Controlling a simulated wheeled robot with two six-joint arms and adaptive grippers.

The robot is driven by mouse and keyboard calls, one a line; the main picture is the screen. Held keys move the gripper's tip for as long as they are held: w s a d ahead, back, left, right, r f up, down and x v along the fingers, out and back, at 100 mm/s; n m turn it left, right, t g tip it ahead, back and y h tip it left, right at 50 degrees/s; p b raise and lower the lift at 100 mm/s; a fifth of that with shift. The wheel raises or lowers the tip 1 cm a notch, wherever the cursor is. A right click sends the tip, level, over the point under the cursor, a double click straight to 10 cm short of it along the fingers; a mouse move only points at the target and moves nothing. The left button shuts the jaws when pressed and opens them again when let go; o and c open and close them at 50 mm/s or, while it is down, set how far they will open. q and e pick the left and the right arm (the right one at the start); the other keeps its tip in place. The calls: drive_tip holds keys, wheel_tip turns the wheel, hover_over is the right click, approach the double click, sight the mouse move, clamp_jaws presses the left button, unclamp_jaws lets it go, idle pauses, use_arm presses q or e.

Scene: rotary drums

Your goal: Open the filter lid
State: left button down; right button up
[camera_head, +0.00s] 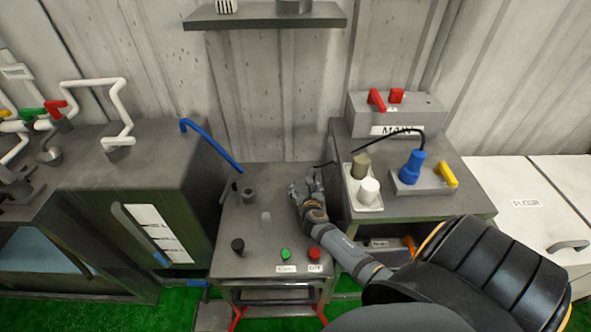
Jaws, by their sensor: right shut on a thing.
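My right gripper (306,186) reaches in from the lower right to the right rear of the grey central cabinet (232,262). Its fingers are shut on a small part that they mostly hide; a thin dark piece shows just beyond them. A white chest (545,225) stands at the far right, with a grey handle (569,246) and a label (526,203) too blurred to read surely. Its lid looks closed, and the gripper is well to the left of it. I cannot tell surely which lid is the filter lid. My left gripper is not in view.
A blue lever (210,145) rises at the cabinet's left rear. A black knob (237,245), green button (285,254) and red button (314,253) sit at its front. A blue plug (413,166) and yellow handle (446,173) stand on the right bench. White pipes are at left.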

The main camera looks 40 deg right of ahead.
drive_tip(key=shift+s+d+n+t+y, duration=0.2)
drive_tip(key=shift+s+n+t+y, duration=0.05)
drive_tip(key=shift+n+t+y, duration=0.05)
drive_tip(key=o, duration=1.7)
drive_tip(key=v, duration=1.2)
drive_tip(key=shift+c, duration=0.2)
